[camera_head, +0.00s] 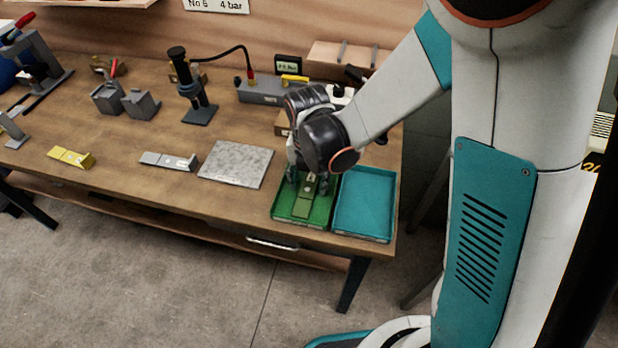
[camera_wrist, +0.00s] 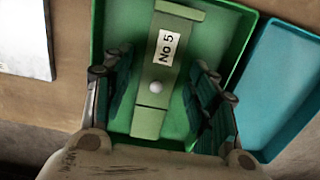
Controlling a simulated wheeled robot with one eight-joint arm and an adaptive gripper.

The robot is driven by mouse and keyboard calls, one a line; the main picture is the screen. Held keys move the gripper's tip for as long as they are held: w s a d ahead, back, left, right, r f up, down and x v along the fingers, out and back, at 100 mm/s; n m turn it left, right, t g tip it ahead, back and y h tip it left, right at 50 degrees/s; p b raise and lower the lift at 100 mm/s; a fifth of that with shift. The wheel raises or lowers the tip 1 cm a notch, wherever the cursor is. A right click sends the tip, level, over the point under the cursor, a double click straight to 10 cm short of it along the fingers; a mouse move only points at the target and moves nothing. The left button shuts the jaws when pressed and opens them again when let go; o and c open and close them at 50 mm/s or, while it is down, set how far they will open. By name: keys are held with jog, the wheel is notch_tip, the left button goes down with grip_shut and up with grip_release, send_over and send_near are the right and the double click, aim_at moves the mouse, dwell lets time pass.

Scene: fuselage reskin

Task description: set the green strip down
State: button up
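The green strip (camera_head: 303,203) lies in the green tray (camera_head: 320,219) at the front right of the bench. In the wrist view the strip (camera_wrist: 149,119) runs lengthwise between my fingers, with a white "No 5" label and a pale round dot on it. My gripper (camera_head: 308,180) is low over the tray. In the wrist view my gripper (camera_wrist: 160,85) is open, one finger on each side of the strip, with green tray floor showing in the gaps. My wrist hides the strip's far end in the head view.
A teal tray (camera_head: 364,205) sits right beside the green tray and looks empty. A grey plate (camera_head: 236,164) lies to the left, then a grey strip (camera_head: 168,161) and a yellow strip (camera_head: 71,157). A microscope-like stand (camera_head: 197,100) and a grey box (camera_head: 262,92) stand behind.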

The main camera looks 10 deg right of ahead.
aim_at(309, 186)
notch_tip(309, 186, up, 12)
jog(key=p, duration=0.4)
jog(key=shift+s+r, duration=0.2)
jog(key=shift+s, duration=0.15)
dwell(0.3)
